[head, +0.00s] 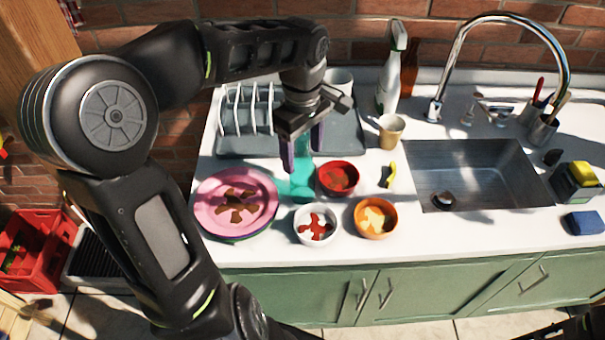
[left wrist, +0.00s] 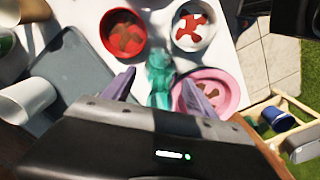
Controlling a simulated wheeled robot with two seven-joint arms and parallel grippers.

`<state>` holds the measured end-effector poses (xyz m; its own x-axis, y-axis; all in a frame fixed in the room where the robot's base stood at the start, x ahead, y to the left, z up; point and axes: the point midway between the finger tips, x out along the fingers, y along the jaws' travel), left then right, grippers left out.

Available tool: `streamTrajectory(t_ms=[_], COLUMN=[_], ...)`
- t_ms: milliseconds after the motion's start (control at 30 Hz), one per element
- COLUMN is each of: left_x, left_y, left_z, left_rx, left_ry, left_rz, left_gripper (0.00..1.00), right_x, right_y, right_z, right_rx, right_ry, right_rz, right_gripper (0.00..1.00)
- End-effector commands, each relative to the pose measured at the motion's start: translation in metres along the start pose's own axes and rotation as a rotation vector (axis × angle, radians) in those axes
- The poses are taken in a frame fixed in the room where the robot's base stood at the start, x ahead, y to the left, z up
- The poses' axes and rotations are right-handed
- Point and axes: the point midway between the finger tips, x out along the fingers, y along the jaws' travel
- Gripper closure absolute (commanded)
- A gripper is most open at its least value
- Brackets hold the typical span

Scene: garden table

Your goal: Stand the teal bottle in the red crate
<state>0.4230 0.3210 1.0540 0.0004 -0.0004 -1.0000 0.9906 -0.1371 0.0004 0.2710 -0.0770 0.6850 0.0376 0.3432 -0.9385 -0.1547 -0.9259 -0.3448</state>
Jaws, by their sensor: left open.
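The teal bottle (head: 302,181) stands on the white counter, between the pink plate and the red bowl, partly hidden by my gripper. It also shows in the left wrist view (left wrist: 160,77). My left gripper (head: 302,155) is open, pointing down over the bottle, one finger on each side of its upper part; I cannot tell if the fingers touch it. In the left wrist view the fingers (left wrist: 160,88) spread on both sides of the teal shape. The red crate (head: 38,248) is on the floor at the far left, with something green inside.
A pink plate (head: 236,203) with food scraps lies left of the bottle. A red bowl (head: 337,178), a white bowl (head: 316,225) and an orange bowl (head: 375,216) stand close by. A dish rack on a grey tray (head: 232,146) is behind. The sink (head: 470,175) is to the right.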

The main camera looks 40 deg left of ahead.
Motion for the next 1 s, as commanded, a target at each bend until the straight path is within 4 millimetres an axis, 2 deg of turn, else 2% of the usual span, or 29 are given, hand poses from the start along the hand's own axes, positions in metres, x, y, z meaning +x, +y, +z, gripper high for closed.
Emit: streamTrajectory(t_ms=[267,1000], left_x=[-0.0003,-0.0003], left_y=[0.0001,0.0001], left_z=[-0.0001,0.0000], left_rx=[0.000,0.000], left_ry=[0.000,0.000], left_rz=[0.000,0.000], left_gripper=[0.35,0.95], right_x=[0.0000,-0.0001], right_y=[-0.0001,-0.0001], right_z=[-0.0001,-0.0001], right_rx=[0.000,0.000], right_ry=[0.000,0.000], right_rz=[0.000,0.000], right_gripper=[0.64,0.64])
